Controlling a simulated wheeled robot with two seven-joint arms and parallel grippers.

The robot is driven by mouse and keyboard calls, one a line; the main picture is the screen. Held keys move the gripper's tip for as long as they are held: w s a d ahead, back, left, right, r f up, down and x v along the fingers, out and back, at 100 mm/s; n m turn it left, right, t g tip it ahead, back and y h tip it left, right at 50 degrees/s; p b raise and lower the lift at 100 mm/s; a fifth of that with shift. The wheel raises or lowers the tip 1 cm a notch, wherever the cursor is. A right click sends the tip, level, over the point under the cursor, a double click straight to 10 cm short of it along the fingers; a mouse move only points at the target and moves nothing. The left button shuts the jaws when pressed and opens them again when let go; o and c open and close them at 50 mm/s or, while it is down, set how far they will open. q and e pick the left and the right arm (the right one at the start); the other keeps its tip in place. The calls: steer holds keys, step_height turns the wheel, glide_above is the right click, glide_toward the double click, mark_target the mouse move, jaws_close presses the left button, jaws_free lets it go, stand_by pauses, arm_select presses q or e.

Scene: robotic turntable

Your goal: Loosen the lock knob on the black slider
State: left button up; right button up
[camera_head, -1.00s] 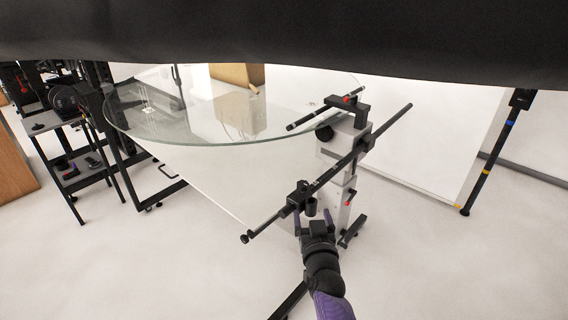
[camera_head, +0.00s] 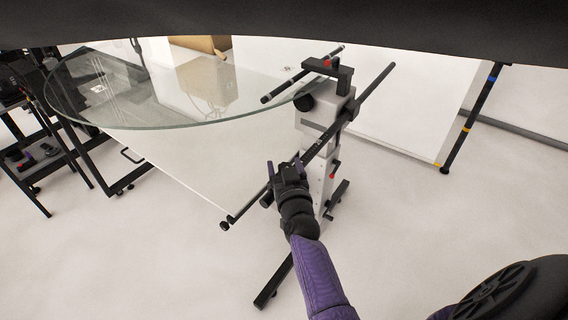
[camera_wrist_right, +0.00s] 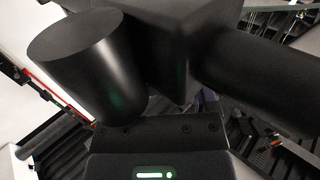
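The black slider is mostly hidden behind my right gripper (camera_head: 285,168) in the head view, where the gripper overlaps the long black rod. A dark piece, perhaps the knob or slider, shows just left of the gripper. In the right wrist view, a thick black cylinder (camera_wrist_right: 90,65), apparently the lock knob, fills the upper left beside the black slider block (camera_wrist_right: 165,50). The black rod (camera_wrist_right: 265,75) runs off to the right. My left gripper is out of view.
The rod (camera_head: 365,100) slants across a grey stand (camera_head: 316,180) with a black bracket on top. A round glass turntable (camera_head: 150,122) lies behind and left. A black cart (camera_head: 30,165) stands far left. A striped pole (camera_head: 465,125) stands right. The front floor is mostly open.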

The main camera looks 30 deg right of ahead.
steer(key=shift+f, duration=0.1)
jaws_close()
